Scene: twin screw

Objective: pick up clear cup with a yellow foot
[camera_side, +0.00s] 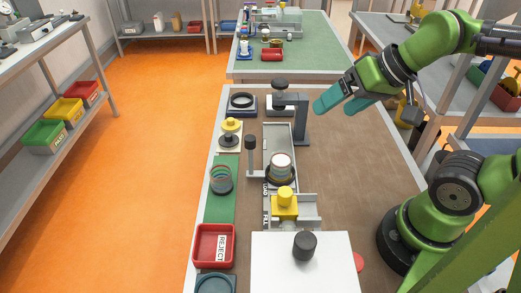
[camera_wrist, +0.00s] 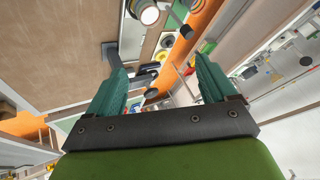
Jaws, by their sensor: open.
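I cannot make out a clear cup with a plainly yellow foot. A see-through cup-like piece with coloured rings (camera_side: 221,177) stands on the green strip at the left of the bench; its foot looks dark. A white cup-like piece (camera_side: 281,164) stands in a dark ring on the grey fixture; a pale round top also shows in the wrist view (camera_wrist: 149,13). A yellow knobbed piece (camera_side: 231,126) stands farther back on a pale pad. My gripper (camera_side: 340,103) is open and empty, above the bench's right side, apart from all these pieces. Its teal fingers are spread in the wrist view (camera_wrist: 158,72).
A black post with an overhanging arm (camera_side: 301,118) stands behind the fixture. A yellow block (camera_side: 285,205) sits at the fixture's front. A red reject tray (camera_side: 213,246) and a white board with a dark knob (camera_side: 304,246) lie nearer. The brown bench right of the fixture is clear.

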